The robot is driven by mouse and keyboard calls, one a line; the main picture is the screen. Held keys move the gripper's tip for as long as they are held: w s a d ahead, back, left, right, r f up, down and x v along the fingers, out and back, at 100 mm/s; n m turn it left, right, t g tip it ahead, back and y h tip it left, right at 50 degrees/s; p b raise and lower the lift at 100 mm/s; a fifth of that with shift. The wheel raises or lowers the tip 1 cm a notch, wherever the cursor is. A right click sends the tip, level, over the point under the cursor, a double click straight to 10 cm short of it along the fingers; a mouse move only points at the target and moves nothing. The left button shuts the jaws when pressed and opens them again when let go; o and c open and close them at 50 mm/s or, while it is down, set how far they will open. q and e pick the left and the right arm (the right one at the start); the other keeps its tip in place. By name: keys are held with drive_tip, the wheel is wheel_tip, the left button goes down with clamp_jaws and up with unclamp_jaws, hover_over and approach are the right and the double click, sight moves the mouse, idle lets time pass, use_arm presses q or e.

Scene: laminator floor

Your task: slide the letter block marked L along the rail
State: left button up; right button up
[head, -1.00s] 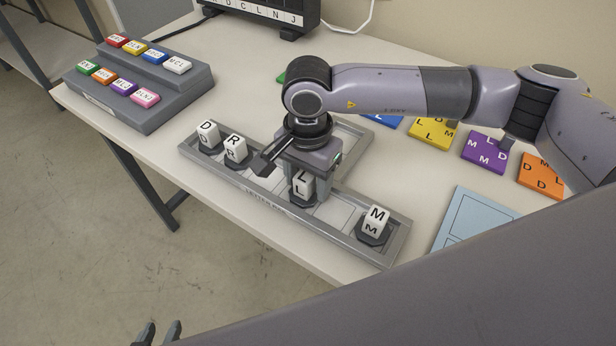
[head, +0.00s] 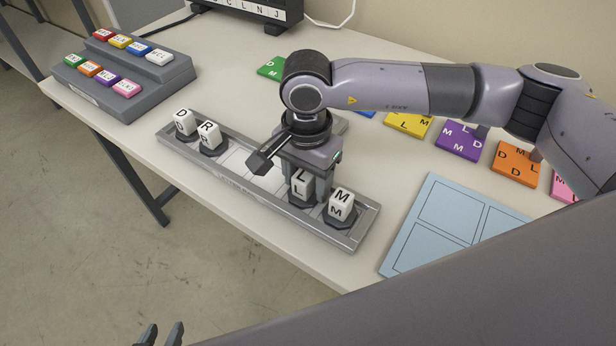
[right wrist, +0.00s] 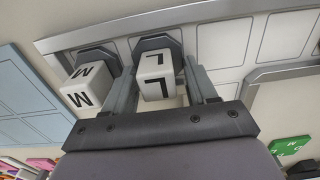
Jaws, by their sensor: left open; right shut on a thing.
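The white L block (head: 302,188) stands upright on its dark base on the grey rail (head: 235,172). My right gripper (head: 308,196) is shut on it, one finger on each side. The right wrist view shows the L block (right wrist: 156,82) between the fingers (right wrist: 163,88). The M block (head: 341,204) stands on the rail just right of it; the right wrist view shows the M block (right wrist: 88,86) close beside it with a narrow gap. The D block (head: 185,123) and R block (head: 209,137) are at the rail's left end. My left gripper (head: 162,336) is open and empty, low at the picture's edge.
A grey stepped stand (head: 125,75) with coloured tiles is at the back left. Several coloured lettered tiles, including a yellow tile (head: 408,124) and a purple tile (head: 459,142), lie along the back right. A blue sheet (head: 440,215) lies right of the rail. A display (head: 255,12) stands behind.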

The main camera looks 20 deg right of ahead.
drive_tip(key=shift+a, duration=0.1)
drive_tip(key=o, duration=1.5)
drive_tip(key=shift+c, duration=0.2)
drive_tip(key=shift+r, duration=0.1)
wheel_tip(320, 180, up, 7)
